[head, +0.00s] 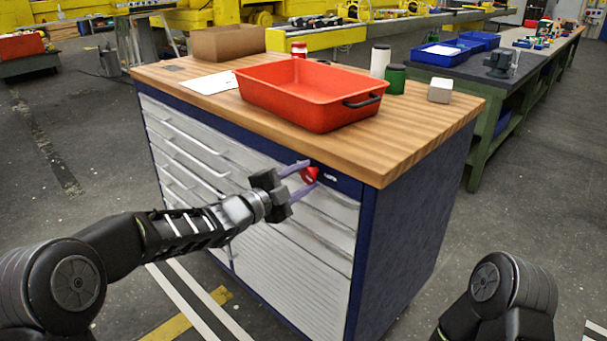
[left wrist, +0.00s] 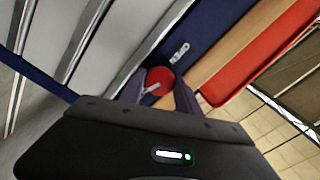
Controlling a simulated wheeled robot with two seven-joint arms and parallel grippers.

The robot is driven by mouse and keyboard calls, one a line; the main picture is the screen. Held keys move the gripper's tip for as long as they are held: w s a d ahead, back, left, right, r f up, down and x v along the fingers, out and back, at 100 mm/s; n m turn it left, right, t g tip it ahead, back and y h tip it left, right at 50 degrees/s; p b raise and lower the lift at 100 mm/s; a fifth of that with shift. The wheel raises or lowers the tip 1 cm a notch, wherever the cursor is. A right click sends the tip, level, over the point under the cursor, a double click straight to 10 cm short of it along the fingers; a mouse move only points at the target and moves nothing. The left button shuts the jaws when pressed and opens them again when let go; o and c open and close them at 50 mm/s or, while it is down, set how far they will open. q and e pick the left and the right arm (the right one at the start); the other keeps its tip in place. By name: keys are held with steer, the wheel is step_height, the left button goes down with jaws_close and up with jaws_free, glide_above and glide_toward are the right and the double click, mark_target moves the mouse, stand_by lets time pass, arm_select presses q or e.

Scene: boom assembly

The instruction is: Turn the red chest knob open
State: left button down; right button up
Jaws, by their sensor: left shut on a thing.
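The red chest knob (head: 309,174) sits on the blue top rail of the tool chest (head: 403,230), near its right front corner. My left gripper (head: 305,174) reaches it from the front left, with one finger above and one below, and is shut on the knob. In the left wrist view the red knob (left wrist: 157,82) with a pale pointer bar shows between the two purple-grey fingers (left wrist: 158,92). White lettering that reads OPEN (left wrist: 180,53) is on the blue rail beside it. My right gripper is not in view; only part of my right arm shows at the lower right.
A red tray (head: 308,97) stands on the chest's wooden top, with a cardboard box (head: 227,43), white paper (head: 209,82), a green canister (head: 395,79), a white canister (head: 380,61) and a small pale block (head: 440,90). Grey drawers (head: 215,160) fill the chest front.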

arm_select(q)
steer(key=n+p, duration=0.3)
steer(key=n, duration=0.3)
steer(key=shift+n, duration=0.3)
steer(key=n+p, duration=0.1)
steer(key=n, duration=0.2)
steer(key=shift+p, duration=0.35)
steer(key=shift+n+p, duration=0.5)
steer(key=shift+n, duration=0.9)
steer(key=c, duration=0.9)
jaws_free()
steer(key=v, duration=0.8)
steer(key=shift+b, duration=0.35)
